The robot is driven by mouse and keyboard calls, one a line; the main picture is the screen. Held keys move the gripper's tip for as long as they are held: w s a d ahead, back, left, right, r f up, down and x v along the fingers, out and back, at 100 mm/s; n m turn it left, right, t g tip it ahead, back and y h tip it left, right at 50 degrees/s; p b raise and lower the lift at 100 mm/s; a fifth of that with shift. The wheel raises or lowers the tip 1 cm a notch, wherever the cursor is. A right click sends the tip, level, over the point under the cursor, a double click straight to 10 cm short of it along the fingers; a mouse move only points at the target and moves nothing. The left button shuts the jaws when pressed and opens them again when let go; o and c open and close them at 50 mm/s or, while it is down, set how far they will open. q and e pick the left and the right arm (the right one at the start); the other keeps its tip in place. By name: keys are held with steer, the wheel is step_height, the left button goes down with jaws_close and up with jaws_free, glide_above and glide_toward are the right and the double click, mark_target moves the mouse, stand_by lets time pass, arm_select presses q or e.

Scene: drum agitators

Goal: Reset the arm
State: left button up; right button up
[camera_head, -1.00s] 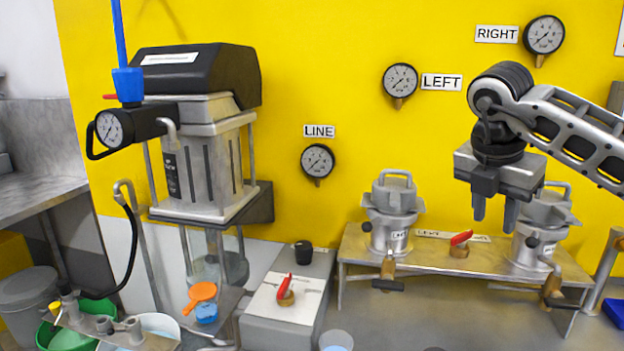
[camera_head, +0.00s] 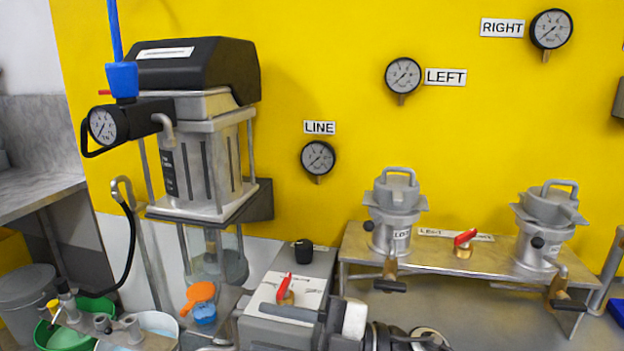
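My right gripper (camera_head: 268,318) is at the bottom centre, pointing left, low in front of the grey box (camera_head: 258,298) that carries a red-handled valve (camera_head: 285,290). Only part of it shows, one finger most clearly, so its opening is unclear. Nothing is seen held in it. My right arm (camera_head: 400,338) enters along the bottom edge. My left gripper is not in view.
Two metal agitator pots, left (camera_head: 396,215) and right (camera_head: 547,225), stand on a metal shelf (camera_head: 480,262) with a red valve (camera_head: 464,242) between them. A large drum machine (camera_head: 205,150) stands left. The space above the shelf is clear.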

steer(key=w+d+f+m+t+h, duration=0.1)
steer(key=d+f+m+t+h, duration=1.25)
steer(key=m, duration=0.75)
steer(key=s+d+f+m+g+h, duration=0.2)
steer(key=s+f, duration=0.4)
steer(key=f, duration=0.1)
steer(key=s+d+f+m+g+h, duration=0.2)
steer(key=s+d+f, duration=0.1)
steer(key=s+f, duration=0.4)
steer(key=shift+d+f+g, duration=0.3)
steer(key=shift+f+g, duration=0.05)
steer(key=shift+f, duration=0.4)
steer(key=shift+w, duration=0.1)
